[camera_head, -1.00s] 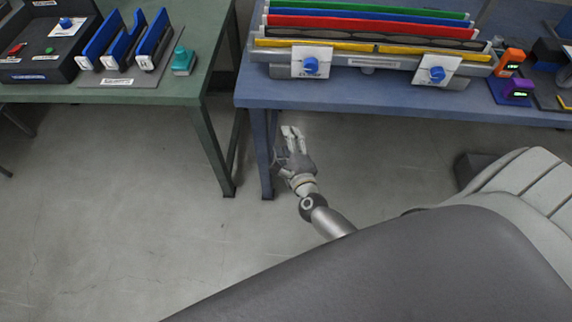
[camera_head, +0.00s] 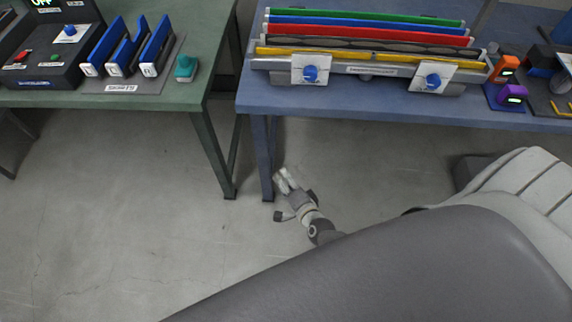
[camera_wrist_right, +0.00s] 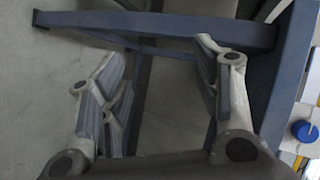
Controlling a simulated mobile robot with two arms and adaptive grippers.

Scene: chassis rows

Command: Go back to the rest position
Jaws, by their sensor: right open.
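My right gripper (camera_head: 286,181) is in front of the blue table's left leg, below the tabletop height in the picture, over the grey floor. In the right wrist view its two fingers (camera_wrist_right: 160,85) stand wide apart with nothing between them. The blue table's frame and leg (camera_wrist_right: 285,75) show behind and beside the fingers there. My left gripper is not in view.
The blue table (camera_head: 300,101) carries a chassis rack with coloured panels (camera_head: 365,35) and orange and purple devices at right. The green table (camera_head: 185,97) at left holds blue slotted holders (camera_head: 120,50) and a black control box (camera_head: 40,72). Open floor lies at lower left.

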